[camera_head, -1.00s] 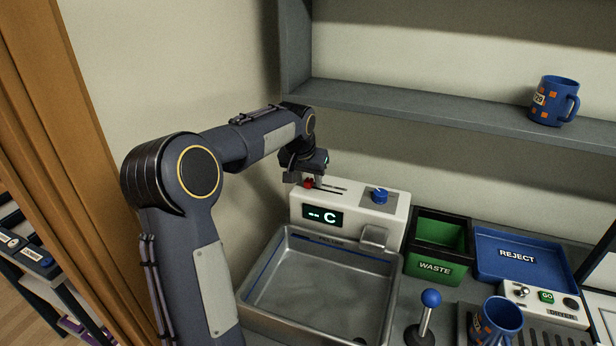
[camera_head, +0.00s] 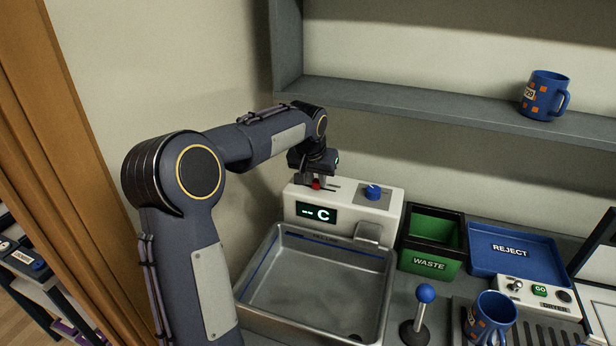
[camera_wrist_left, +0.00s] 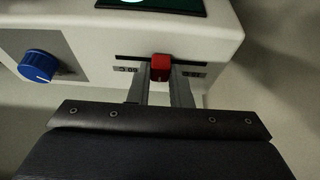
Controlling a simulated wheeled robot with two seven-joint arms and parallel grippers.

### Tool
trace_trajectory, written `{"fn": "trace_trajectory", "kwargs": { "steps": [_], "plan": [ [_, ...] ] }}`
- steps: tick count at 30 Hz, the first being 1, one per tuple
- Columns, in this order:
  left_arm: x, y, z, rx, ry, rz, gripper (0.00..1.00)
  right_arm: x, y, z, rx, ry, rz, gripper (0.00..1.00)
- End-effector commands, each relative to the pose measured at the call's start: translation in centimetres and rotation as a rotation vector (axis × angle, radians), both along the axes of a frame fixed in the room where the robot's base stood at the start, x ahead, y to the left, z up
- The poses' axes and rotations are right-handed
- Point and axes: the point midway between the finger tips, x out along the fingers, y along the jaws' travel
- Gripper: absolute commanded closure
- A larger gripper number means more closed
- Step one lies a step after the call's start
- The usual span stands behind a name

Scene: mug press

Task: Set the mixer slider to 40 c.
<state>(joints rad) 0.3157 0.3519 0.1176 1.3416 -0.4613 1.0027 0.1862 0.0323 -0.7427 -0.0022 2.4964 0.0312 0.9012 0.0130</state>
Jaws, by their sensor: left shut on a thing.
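The mixer slider is a small red knob (camera_head: 316,186) in a dark slot on top of a white mixer unit (camera_head: 392,207). It also shows in the left wrist view (camera_wrist_left: 161,66), with the slot running to both sides of it. My left gripper (camera_head: 314,183) has its two fingers shut on the red knob; in the left wrist view (camera_wrist_left: 160,74) one finger is on each side. The unit's green-lit display (camera_head: 316,213) reads dashes and a "C", with no number. The slot's printed end marks are partly covered by the fingers. My right gripper is not in view.
A blue dial (camera_head: 373,192) sits right of the slot. Below is a metal sink (camera_head: 310,285). To the right are a green WASTE bin (camera_head: 430,262), a blue REJECT tray (camera_head: 512,252), a blue-knobbed lever (camera_head: 422,310) and a blue mug (camera_head: 490,318). A shelf (camera_head: 420,112) holds another mug (camera_head: 543,95).

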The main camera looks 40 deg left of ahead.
Motion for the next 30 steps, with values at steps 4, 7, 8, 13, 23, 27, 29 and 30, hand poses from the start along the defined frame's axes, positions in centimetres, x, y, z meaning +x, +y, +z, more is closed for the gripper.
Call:
{"fn": "trace_trajectory", "kwargs": {
  "steps": [4, 7, 8, 13, 23, 27, 29, 30],
  "plan": [
    [0.0, 0.1, 0.0, 0.001, -0.001, 0.000, 1.00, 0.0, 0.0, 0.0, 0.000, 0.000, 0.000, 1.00],
    [0.0, 0.1, 0.0, 0.001, -0.001, 0.000, 0.73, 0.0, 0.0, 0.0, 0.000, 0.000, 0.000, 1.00],
    [0.0, 0.1, 0.0, 0.001, -0.001, 0.000, 0.69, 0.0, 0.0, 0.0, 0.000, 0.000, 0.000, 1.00],
    [0.0, 0.1, 0.0, 0.000, -0.001, 0.001, 0.60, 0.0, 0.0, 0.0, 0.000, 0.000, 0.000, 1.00],
    [-0.5, -0.1, 1.5, 0.001, -0.006, 0.001, 0.60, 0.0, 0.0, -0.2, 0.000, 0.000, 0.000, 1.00],
    [-1.4, -0.4, 3.8, 0.001, -0.006, 0.001, 0.60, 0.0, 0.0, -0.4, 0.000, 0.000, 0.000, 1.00],
    [-1.8, -0.5, 4.7, 0.001, -0.005, 0.001, 0.60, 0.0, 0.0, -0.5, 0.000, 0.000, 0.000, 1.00],
    [-2.0, -0.5, 5.3, 0.001, -0.006, 0.001, 0.60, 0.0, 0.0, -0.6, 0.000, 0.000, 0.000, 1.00]
  ]
}}
